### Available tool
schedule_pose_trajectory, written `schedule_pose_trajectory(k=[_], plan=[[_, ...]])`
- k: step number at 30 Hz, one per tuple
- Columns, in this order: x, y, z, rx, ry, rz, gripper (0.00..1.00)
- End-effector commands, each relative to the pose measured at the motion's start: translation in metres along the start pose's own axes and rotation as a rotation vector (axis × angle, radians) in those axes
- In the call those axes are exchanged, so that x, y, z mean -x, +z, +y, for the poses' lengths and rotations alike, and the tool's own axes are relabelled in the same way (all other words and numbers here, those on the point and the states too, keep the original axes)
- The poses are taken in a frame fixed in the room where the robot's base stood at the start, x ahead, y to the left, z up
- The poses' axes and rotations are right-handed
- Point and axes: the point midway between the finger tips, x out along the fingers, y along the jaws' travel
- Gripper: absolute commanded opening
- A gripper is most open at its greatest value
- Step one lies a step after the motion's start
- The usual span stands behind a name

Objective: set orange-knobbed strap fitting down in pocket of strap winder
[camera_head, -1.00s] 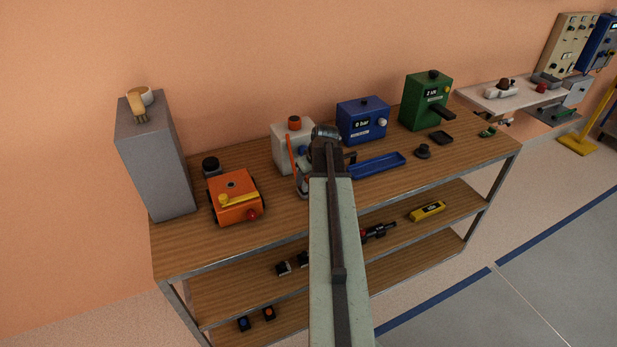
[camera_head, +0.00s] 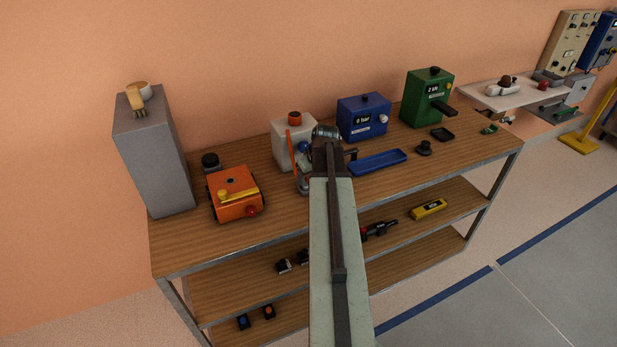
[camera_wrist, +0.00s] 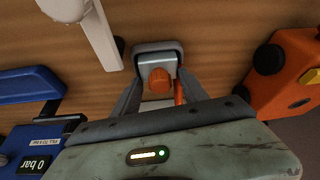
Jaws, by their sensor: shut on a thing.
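My gripper (camera_wrist: 159,68) is shut on a metal strap fitting with an orange knob (camera_wrist: 159,80), seen in the wrist view between the fingers. A dark grey rounded frame (camera_wrist: 157,46) surrounds the fitting's far end; I cannot tell whether they touch. An orange strip (camera_wrist: 179,93) runs beside the right finger and shows upright in the head view (camera_head: 291,152). In the head view my arm largely covers the fitting. I cannot make out the strap winder's pocket.
A white box with an orange cap (camera_head: 290,140) stands behind my gripper. An orange box with a yellow lever (camera_head: 236,195) stands left. A blue tray (camera_head: 378,163), blue "0 bar" box (camera_head: 362,120) and green box (camera_head: 428,100) stand right. Bare wood shows along the front.

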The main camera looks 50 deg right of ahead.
Motion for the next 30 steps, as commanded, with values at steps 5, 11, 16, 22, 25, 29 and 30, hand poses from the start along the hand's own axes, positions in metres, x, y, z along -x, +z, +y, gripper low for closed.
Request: schedule_pose_trajectory(k=[5,11,16,22,25,29,30], plan=[[-0.003,0.001,0.000,0.000,0.000,0.000,0.00],[-0.002,0.001,0.001,-0.001,0.000,0.000,0.77],[-0.002,0.001,0.001,-0.001,0.000,0.000,0.77],[0.010,0.000,0.001,-0.002,0.001,0.000,0.77],[0.026,-0.001,0.001,-0.002,0.001,0.000,0.77],[0.053,-0.001,0.000,-0.002,0.001,0.000,0.77],[0.061,-0.002,0.000,-0.002,0.001,0.000,0.77]])
